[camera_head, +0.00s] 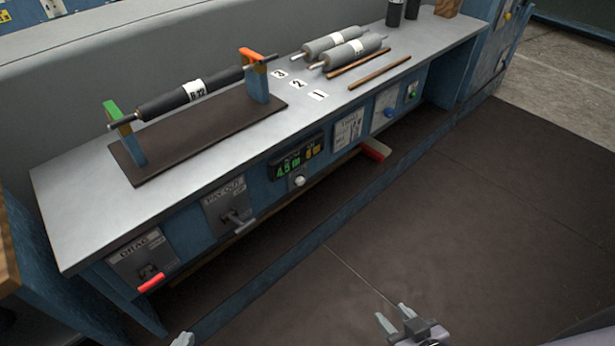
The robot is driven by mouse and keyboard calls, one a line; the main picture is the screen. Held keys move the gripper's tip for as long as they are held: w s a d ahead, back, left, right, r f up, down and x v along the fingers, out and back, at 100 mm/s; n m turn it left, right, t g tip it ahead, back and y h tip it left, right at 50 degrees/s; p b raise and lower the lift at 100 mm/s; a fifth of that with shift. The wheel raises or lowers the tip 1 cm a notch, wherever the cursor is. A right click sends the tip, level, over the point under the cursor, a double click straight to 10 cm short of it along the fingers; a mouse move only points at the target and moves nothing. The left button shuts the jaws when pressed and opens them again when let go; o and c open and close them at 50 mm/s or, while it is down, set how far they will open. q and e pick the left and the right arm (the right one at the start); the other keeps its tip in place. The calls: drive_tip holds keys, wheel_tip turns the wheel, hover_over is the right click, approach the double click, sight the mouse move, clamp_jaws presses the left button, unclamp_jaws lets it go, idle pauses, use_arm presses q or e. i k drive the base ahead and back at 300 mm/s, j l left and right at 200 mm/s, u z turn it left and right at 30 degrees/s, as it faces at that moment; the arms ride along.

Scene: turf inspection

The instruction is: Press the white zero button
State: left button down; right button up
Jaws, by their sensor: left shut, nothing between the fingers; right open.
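The white zero button (298,181) is a small round knob on the blue front panel of the bench, just below a dark display (297,160) with lit green and yellow digits. Nothing touches the button. My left gripper (183,339) shows only its tip at the bottom edge, shut and empty, well below and left of the button. My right gripper (392,315) is open and empty at the bottom, right of the left one and far below the button. The rest of the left gripper is out of view.
A dark roller (190,95) lies across two supports on the bench top (75,215). Red lever (152,283), grey lever (236,220) and red handle (375,150) stick out of the front. Green (412,89) and blue (389,112) buttons sit farther right. The dark floor (450,230) is clear.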

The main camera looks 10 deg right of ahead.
sight(301, 179)
drive_tip(key=i+l, duration=0.15)
drive_tip(key=l, duration=0.25)
drive_tip(key=i+l, duration=0.1)
drive_tip(key=l, duration=0.35)
drive_tip(key=i+l, duration=0.15)
drive_tip(key=l, duration=0.25)
drive_tip(key=i+l+u, duration=0.1)
drive_tip(key=l, duration=0.35)
